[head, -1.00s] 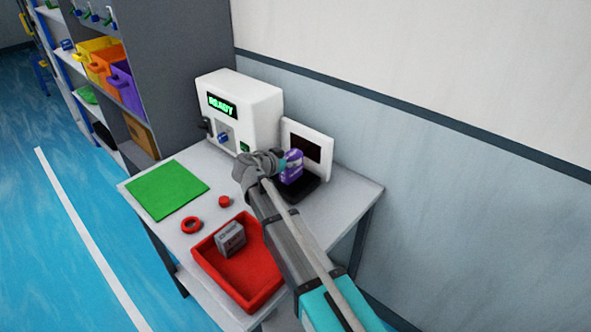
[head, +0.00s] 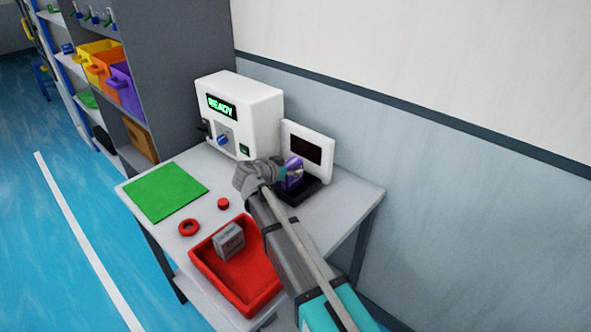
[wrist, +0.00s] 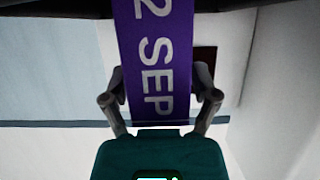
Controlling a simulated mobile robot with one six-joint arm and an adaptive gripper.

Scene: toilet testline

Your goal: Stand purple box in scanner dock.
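The purple box (head: 293,168) is at the black scanner dock (head: 304,192), in front of the white panel with a dark screen. It looks slightly tilted in the head view, and my gripper partly covers it. I cannot tell whether its bottom touches the dock. In the wrist view the purple box (wrist: 155,60), printed with white "2 SEP" lettering, fills the space between the two fingers. My gripper (wrist: 158,98) is shut on it, one finger against each side. In the head view my gripper (head: 277,172) reaches in from the lower right.
A white machine (head: 238,112) reading "READY" stands behind left of the dock, beside the white panel (head: 308,146). A red tray (head: 205,265) holds a grey box (head: 229,241). A green mat (head: 165,190), a red ring (head: 188,228) and a red button-like piece (head: 223,203) are on the left.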

